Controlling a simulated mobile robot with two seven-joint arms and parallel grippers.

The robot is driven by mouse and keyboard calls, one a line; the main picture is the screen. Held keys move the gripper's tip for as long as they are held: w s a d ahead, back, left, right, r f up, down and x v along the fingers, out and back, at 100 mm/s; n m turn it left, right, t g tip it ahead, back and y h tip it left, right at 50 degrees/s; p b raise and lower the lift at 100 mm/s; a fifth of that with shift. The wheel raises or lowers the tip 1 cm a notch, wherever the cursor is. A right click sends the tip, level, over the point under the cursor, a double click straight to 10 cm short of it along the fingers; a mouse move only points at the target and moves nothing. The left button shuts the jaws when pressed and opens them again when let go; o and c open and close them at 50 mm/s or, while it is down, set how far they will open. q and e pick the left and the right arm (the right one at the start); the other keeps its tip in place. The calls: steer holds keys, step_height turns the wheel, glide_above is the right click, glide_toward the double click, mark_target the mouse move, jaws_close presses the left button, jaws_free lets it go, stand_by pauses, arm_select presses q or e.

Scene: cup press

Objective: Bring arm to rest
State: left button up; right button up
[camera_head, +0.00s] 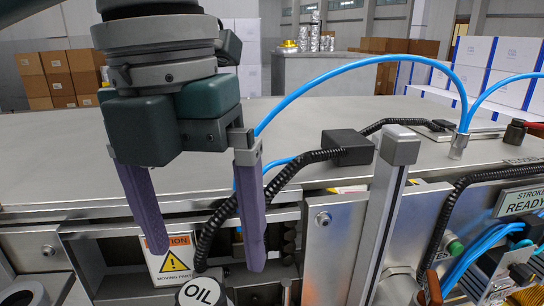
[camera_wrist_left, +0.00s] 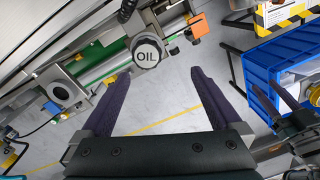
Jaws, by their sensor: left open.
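My left gripper (camera_head: 205,245) hangs down in front of the machine at the left of the head view, its two purple fingers spread apart and nothing between them. In the left wrist view the same gripper (camera_wrist_left: 158,80) shows open fingers over the grey floor. The round grey cap marked OIL (camera_head: 202,292) is low in the head view, below and between the fingertips. It also shows in the left wrist view (camera_wrist_left: 147,53), beyond the fingertips and apart from them.
The metal machine top (camera_head: 300,120) carries blue hoses (camera_head: 350,62) and black cables. An upright metal post (camera_head: 385,220) stands right of the gripper. A blue crate (camera_wrist_left: 270,75) is at the right in the wrist view. Open floor (camera_wrist_left: 185,95) lies between.

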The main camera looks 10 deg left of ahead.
arm_select(q)
steer(key=s+d+f+n+t+h, duration=0.2)
steer(key=s+d+f+n+h, duration=0.4)
steer(key=n, duration=1)
steer(key=s+a+f+n+t+y, duration=0.1)
steer(key=s+a+f+n+y, duration=0.3)
steer(key=a+n, duration=0.5)
steer(key=s+a+f+n+y, duration=0.25)
steer(key=s+a+n, duration=0.4)
steer(key=n, duration=0.35)
step_height(320, 180, up, 21)
steer(key=w+p, duration=0.1)
steer(key=p, duration=2)
steer(key=shift+a+r+p, duration=0.15)
steer(key=shift+p, duration=0.15)
